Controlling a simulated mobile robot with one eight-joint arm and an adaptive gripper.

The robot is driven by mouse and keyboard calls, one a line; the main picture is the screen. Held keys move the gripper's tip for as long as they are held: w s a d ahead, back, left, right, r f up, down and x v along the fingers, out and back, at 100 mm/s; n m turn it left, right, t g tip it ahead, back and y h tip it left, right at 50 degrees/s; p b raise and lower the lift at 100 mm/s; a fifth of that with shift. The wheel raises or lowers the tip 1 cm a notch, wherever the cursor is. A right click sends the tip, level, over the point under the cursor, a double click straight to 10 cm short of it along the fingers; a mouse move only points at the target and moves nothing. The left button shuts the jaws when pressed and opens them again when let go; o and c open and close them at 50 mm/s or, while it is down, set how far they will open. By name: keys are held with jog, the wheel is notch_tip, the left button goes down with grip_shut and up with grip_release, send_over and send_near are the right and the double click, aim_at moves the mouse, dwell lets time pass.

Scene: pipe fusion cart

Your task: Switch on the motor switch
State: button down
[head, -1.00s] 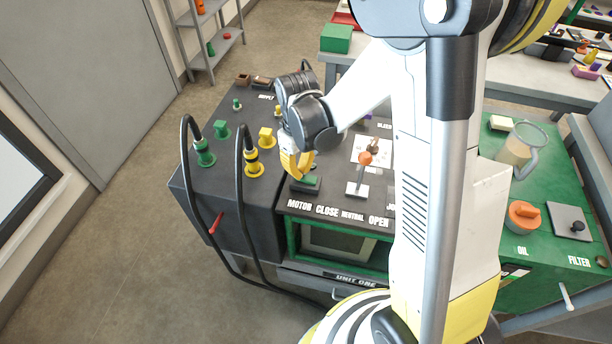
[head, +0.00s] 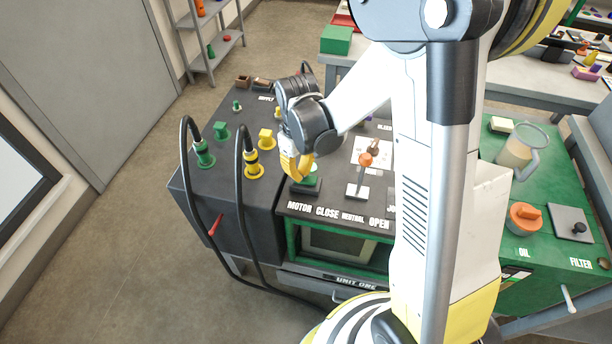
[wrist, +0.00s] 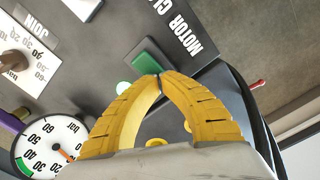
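The motor switch (head: 308,185) is a green rocker on a dark base, behind the MOTOR label on the cart's black panel. In the wrist view the green switch (wrist: 148,57) lies just beyond my fingertips. My gripper (head: 303,178) has yellow fingers and points down at the switch. In the wrist view the two fingertips (wrist: 158,76) meet, with nothing visible between them. They are over or against the switch's near end; I cannot tell whether they touch it.
A lever with an orange knob (head: 365,160) stands right of the switch. Black cables in a green plug (head: 204,153) and a yellow plug (head: 253,165) rise on the left. A gauge (wrist: 50,147) is near my fingers in the wrist view.

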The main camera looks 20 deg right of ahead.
jog(key=shift+r+p, duration=2.1)
jog(key=shift+r, duration=1.1)
jog(key=shift+s+r, duration=0.1)
jog(key=shift+r, duration=0.35)
jog(key=s+r+m+t, duration=0.4)
jog(key=s+r+t, duration=0.3)
jog(key=s+r, duration=0.5)
notch_tip(320, 180, up, 4)
jog(key=shift+s+f+m, duration=0.15)
jog(key=shift+s+m, duration=0.15)
jog(key=shift+m, duration=0.1)
